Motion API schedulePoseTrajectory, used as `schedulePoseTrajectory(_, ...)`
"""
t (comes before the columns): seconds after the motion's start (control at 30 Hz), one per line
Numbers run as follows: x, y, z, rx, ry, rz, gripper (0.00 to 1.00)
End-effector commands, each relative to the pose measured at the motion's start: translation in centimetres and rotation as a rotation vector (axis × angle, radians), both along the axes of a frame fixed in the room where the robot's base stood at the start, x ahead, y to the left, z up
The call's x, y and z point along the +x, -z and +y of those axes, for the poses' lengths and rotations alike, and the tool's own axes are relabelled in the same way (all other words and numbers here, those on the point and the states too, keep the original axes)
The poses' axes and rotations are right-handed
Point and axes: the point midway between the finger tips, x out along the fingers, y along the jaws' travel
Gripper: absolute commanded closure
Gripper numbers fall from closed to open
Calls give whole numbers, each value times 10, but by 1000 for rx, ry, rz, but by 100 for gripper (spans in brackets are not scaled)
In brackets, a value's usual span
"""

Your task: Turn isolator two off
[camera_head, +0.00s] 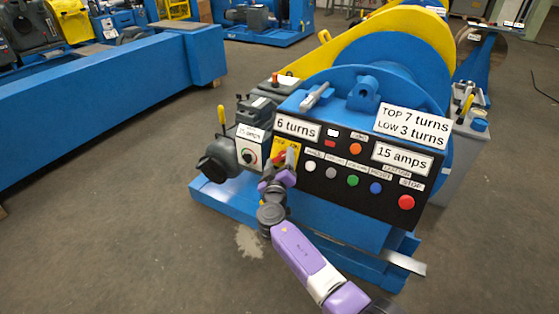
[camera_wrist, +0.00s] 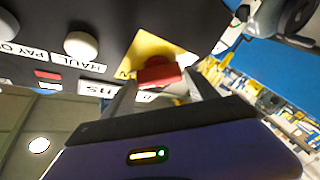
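A red switch handle (camera_wrist: 158,73) sits on a yellow plate (camera_wrist: 148,48) in the wrist view. In the head view this yellow plate (camera_head: 287,146) is at the left end of the black control panel, partly hidden by my gripper (camera_head: 280,172). In the wrist view my gripper (camera_wrist: 160,92) is open, with one finger on each side of the red handle; I cannot tell whether they touch it. No isolator number is readable.
The black panel (camera_head: 330,188) carries several buttons, including a red stop button (camera_head: 406,202). White signs read 6 turns (camera_head: 297,129) and 15 amps (camera_head: 402,158). A grey motor (camera_head: 221,160) projects at the left. Open floor (camera_head: 110,215) lies left of the machine.

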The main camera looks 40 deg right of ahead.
Motion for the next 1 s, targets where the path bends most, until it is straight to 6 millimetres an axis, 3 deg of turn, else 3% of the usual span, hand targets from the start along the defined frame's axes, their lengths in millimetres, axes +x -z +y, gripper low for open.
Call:
schedulePoseTrajectory(0.03,0,0,0,0,0,0,45)
schedulePoseTrajectory(0.23,0,0,0,0,0,0,81)
schedulePoseTrajectory(0.57,0,-3,0,-14,-24,48,81)
schedulePoseTrajectory(1.0,-2,-11,-2,-112,-169,319,81)
